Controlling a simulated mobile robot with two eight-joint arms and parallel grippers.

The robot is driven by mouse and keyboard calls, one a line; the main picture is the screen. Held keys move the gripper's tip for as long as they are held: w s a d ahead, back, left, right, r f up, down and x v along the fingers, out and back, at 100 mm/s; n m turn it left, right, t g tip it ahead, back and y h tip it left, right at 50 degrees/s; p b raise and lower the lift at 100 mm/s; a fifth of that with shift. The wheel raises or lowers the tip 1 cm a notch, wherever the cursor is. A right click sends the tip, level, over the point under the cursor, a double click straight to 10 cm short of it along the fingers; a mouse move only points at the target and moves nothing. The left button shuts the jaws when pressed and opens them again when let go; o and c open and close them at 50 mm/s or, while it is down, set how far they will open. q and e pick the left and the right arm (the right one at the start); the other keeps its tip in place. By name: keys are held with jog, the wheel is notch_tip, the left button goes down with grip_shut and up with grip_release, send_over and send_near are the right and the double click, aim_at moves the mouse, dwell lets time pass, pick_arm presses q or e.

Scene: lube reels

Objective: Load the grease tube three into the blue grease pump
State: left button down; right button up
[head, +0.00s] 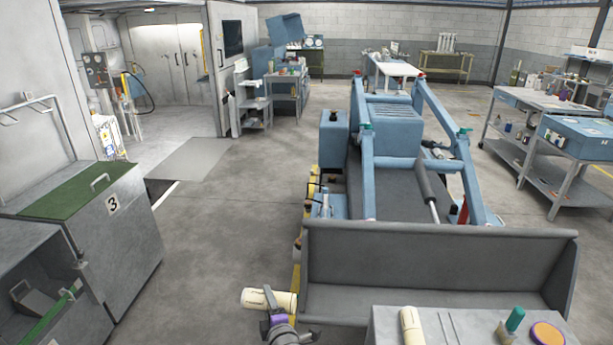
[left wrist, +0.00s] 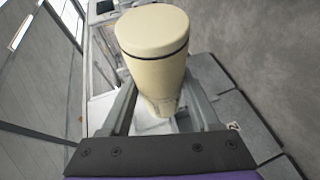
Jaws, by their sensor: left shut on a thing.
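My left gripper (head: 271,301) is at the bottom of the head view, shut around a cream grease tube (head: 254,298) that lies roughly sideways in the air. In the left wrist view the same tube (left wrist: 153,45) stands out between the fingers of the gripper (left wrist: 156,103), its round capped end towards the camera. I cannot read any number on it. A second cream tube (head: 411,326) lies on the grey table at the bottom right, apart from the gripper. I cannot pick out the blue grease pump with certainty. My right gripper is not in view.
A blue loader with a grey bucket (head: 440,262) stands just right of my left gripper. The grey table (head: 385,325) also holds a green-capped item (head: 514,320) and a purple-orange disc (head: 548,334). A grey cabinet marked 3 (head: 130,235) stands left. Open floor (head: 225,235) lies between.

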pick_arm(q)
jog(key=s+a+r, duration=0.2)
jog(key=a+r, duration=0.2)
jog(key=a, duration=0.4)
jog(key=shift+s+a+m+h, duration=0.25)
jog(key=shift+s+m+h, duration=0.05)
jog(key=shift+h, duration=0.1)
jog(key=shift+r, duration=0.2)
